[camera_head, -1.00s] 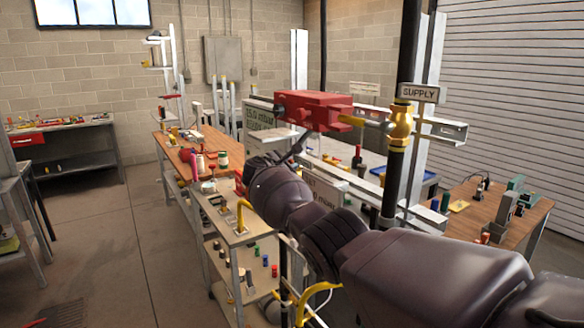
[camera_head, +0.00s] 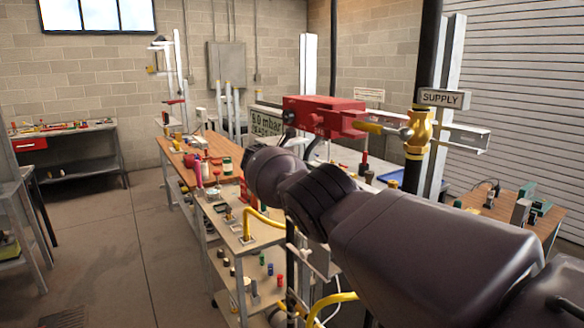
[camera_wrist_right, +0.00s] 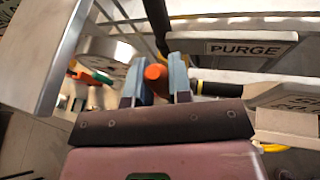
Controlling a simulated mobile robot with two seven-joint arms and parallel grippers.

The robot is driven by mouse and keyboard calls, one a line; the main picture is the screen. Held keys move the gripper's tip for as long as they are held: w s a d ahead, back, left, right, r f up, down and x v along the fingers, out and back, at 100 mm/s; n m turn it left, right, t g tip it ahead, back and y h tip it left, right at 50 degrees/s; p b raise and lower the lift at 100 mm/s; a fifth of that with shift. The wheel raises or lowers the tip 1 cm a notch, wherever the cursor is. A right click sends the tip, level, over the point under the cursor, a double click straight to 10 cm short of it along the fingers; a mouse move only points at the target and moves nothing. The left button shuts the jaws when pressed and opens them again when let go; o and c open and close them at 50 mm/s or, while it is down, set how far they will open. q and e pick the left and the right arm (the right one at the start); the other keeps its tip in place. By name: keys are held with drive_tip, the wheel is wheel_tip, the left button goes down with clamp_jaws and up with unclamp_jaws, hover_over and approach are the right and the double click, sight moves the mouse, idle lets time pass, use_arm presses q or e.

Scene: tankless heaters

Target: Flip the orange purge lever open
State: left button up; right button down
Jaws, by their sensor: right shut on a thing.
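The orange purge lever (camera_wrist_right: 156,75) shows in the right wrist view as a round orange end between the two fingers. My right gripper (camera_wrist_right: 155,78) is shut on it, with a pale blue-grey finger on each side. A white sign reading PURGE (camera_wrist_right: 246,47) is just above and right of the fingers. In the head view my right arm crosses from the lower right, and its wrist hides the gripper and the lever. My left gripper is in neither view.
In the head view a red box-shaped unit (camera_head: 322,114), a brass valve (camera_head: 420,127) and a SUPPLY sign (camera_head: 444,98) stand above my arm. A dark pipe with a yellow-black handle (camera_wrist_right: 217,90) lies right of the fingers. Open floor is at the left.

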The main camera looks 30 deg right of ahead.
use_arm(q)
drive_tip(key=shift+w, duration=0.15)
use_arm(e)
drive_tip(key=shift+f, duration=0.15)
drive_tip(key=c, duration=1)
unclamp_jaws()
drive_tip(key=shift+c, duration=0.2)
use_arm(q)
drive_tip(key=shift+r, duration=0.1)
